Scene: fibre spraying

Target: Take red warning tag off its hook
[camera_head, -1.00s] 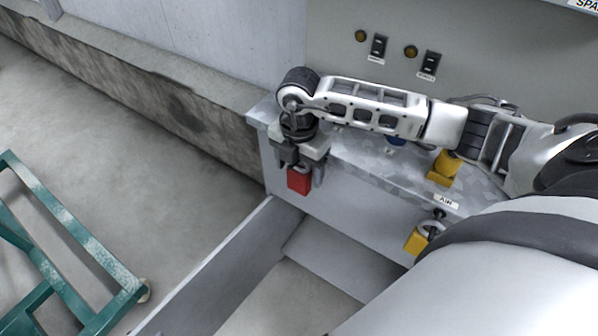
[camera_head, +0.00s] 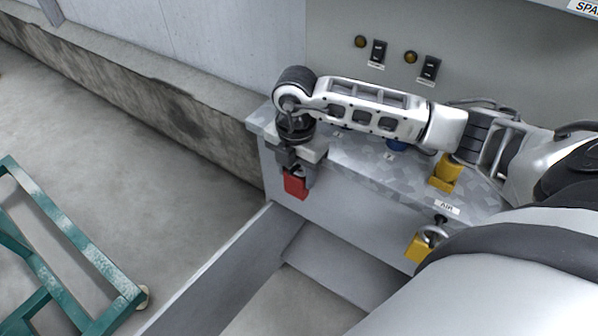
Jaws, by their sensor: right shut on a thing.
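The red warning tag (camera_head: 296,187) hangs at the front left of the grey metal shelf, just below my right gripper (camera_head: 297,172). My right gripper points down and is shut on the upper part of the tag. The hook is hidden behind the gripper and tag, so I cannot tell whether the tag still touches it. My left gripper is not in view.
A yellow padlock (camera_head: 419,248) hangs on the shelf front below the AIR label (camera_head: 447,207). A yellow block-shaped part (camera_head: 446,172) stands on the shelf (camera_head: 350,160). A grey open-topped bin (camera_head: 225,262) lies below. A green frame (camera_head: 75,240) stands at left.

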